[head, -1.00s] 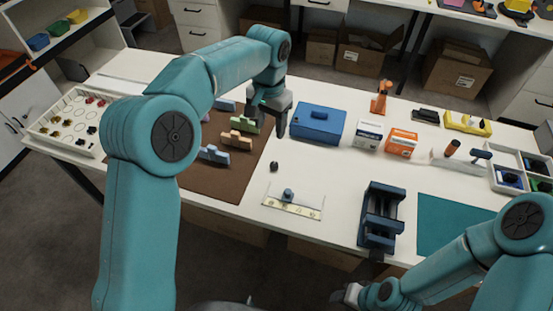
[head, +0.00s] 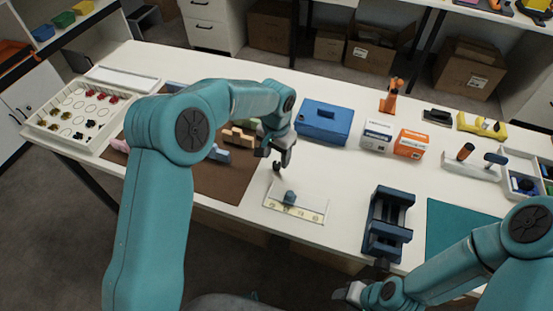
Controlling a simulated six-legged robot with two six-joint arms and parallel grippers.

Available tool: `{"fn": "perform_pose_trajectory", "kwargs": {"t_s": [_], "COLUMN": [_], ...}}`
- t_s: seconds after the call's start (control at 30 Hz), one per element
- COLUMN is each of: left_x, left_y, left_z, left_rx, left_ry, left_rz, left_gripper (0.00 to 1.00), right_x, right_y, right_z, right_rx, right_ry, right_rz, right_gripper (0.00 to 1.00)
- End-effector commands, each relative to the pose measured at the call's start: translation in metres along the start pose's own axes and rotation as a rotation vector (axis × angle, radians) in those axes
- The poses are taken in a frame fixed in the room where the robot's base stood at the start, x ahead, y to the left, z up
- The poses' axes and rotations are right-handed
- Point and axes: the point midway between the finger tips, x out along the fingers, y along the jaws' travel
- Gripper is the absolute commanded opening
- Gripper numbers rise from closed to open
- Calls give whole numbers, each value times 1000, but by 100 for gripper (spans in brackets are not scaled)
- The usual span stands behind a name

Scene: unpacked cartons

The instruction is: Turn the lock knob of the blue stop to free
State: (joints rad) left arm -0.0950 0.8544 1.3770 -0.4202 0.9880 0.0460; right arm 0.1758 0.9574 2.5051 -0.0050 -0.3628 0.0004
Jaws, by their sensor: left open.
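A small blue block with a raised top, which looks like the blue stop (head: 289,198), sits on a pale strip with round marks (head: 305,211) at the front middle of the table. Its knob setting is too small to read.
A brown mat (head: 225,187) with several coloured blocks lies left, partly behind my left arm. A blue box (head: 325,121) and two small cartons stand behind. A dark blue vise-like fixture (head: 387,224) stands right of the strip. The table between strip and fixture is clear.

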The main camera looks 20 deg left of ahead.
Motion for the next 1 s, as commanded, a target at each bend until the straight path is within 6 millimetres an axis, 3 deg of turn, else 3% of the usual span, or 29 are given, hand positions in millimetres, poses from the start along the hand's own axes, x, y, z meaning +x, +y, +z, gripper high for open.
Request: {"fn": "perform_pose_trajectory", "kwargs": {"t_s": [0.2,0.53,0.57,0.7,0.73,1.0], "left_x": [27,32,32,32,32,32], "left_y": [-1,-1,-1,-1,-1,-1], "left_z": [-2,-3,-3,-3,-3,-2], "left_rx": [1,1,1,0,0,-18], "left_ry": [-1,1,1,0,0,-1], "left_rz": [-1,0,0,0,0,0], "left_gripper": [54,54,51,5,0,0], "right_x": [-2,-2,-2,-2,-2,0], "right_y": [-1,-1,-1,-1,-1,0], "right_z": [0,0,0,0,0,0], "right_rx": [0,0,0,0,0,0], "right_ry": [0,0,0,0,0,0], "right_rz": [0,0,0,0,0,0], "right_gripper": [43,43,43,43,43,43]}}
